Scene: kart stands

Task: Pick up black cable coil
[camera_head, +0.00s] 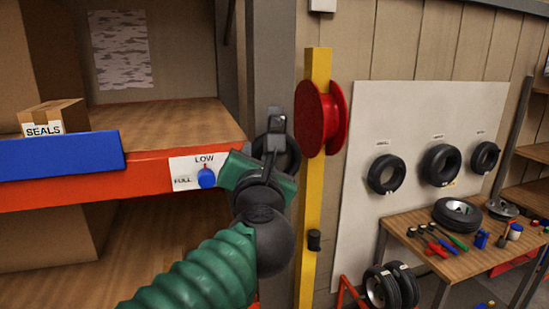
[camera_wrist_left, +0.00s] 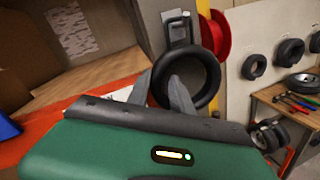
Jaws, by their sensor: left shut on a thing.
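The black cable coil (camera_wrist_left: 213,76) is a thick dark ring in the left wrist view, upright in front of the grey post. In the head view the coil (camera_head: 291,154) is partly hidden behind my gripper. A grey hook or bracket (camera_wrist_left: 180,29) is at the coil's top; I cannot tell whether the coil still rests on it. My left gripper (camera_head: 268,155), on a green sleeved arm, is shut on the coil. In the wrist view its two grey fingers (camera_wrist_left: 160,88) are at the coil's lower left. My right gripper is not in view.
A red reel (camera_head: 313,118) hangs on the yellow post (camera_head: 306,255) just right of the coil. An orange shelf edge (camera_head: 60,190) with a blue knob (camera_head: 207,178) is at left, with a SEALS box (camera_head: 55,117). Tyres hang on a white board (camera_head: 410,110) above a wooden bench (camera_head: 480,262).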

